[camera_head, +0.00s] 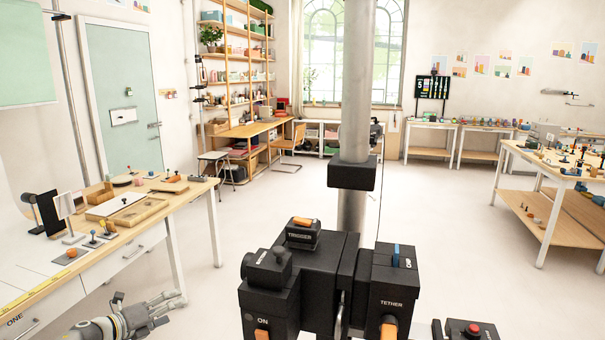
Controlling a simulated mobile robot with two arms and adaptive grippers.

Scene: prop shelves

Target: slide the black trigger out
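A black block lettered TRIGGER (303,237) with an orange piece on top sits at the upper left of a black device (325,270) in the lower middle of the head view. The device is fixed around or against a grey vertical pole. My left gripper (172,304) is at the bottom left, well left of and lower than the trigger, apart from the device. Its fingers point right, and nothing shows held in them. Their spacing is too small to judge. My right gripper is not in view.
The device also carries a TETHER block (392,290) with a blue piece on top and an orange one below, and an ON block (266,315). A black box with a red button (472,330) is at the bottom right. A wooden-topped table (190,187) with props stands left. Open floor lies behind.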

